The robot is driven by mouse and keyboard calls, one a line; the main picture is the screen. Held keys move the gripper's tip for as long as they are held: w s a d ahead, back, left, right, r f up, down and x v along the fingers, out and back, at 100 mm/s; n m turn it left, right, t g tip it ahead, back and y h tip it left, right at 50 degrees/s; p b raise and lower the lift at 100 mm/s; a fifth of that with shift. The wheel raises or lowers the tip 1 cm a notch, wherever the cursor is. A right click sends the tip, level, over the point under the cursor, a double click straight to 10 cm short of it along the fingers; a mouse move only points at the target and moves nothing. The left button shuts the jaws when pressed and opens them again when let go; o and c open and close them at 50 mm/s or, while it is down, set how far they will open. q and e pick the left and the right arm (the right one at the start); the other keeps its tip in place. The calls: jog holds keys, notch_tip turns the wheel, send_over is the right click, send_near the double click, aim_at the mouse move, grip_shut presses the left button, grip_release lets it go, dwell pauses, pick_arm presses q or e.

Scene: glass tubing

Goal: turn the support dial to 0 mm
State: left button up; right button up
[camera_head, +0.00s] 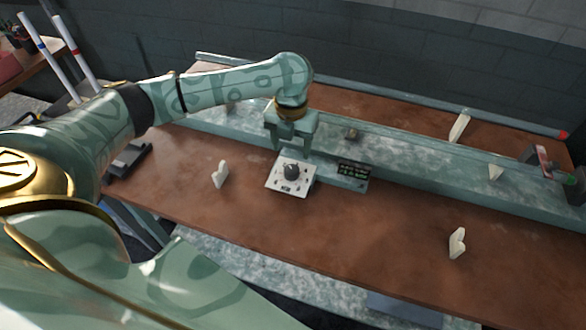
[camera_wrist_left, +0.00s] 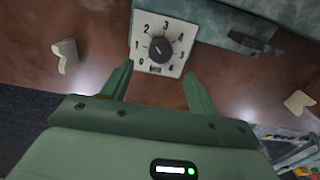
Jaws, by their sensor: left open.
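The support dial is a dark round knob (camera_head: 292,171) on a pale square plate (camera_head: 277,186) on the brown bench. In the left wrist view the knob (camera_wrist_left: 160,49) sits amid a ring of small digits on its plate (camera_wrist_left: 155,69). I cannot tell for sure which digit its pointer faces. My left gripper (camera_head: 291,150) is open, above and just behind the knob in the head view. In the left wrist view its two fingers (camera_wrist_left: 158,78) stand apart with nothing between them, and the knob shows beyond them. My right gripper is not in view.
White V-shaped supports stand on the bench, at left (camera_head: 220,174) and at right (camera_head: 457,243). A long pale green rail (camera_head: 420,157) runs behind. The bench front between the supports is clear.

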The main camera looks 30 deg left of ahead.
aim_at(292, 169)
pick_arm(q)
notch_tip(292, 169, down, 8)
jog(key=shift+f+b, duration=0.1)
jog(key=shift+b, duration=1.05)
jog(key=c, duration=1)
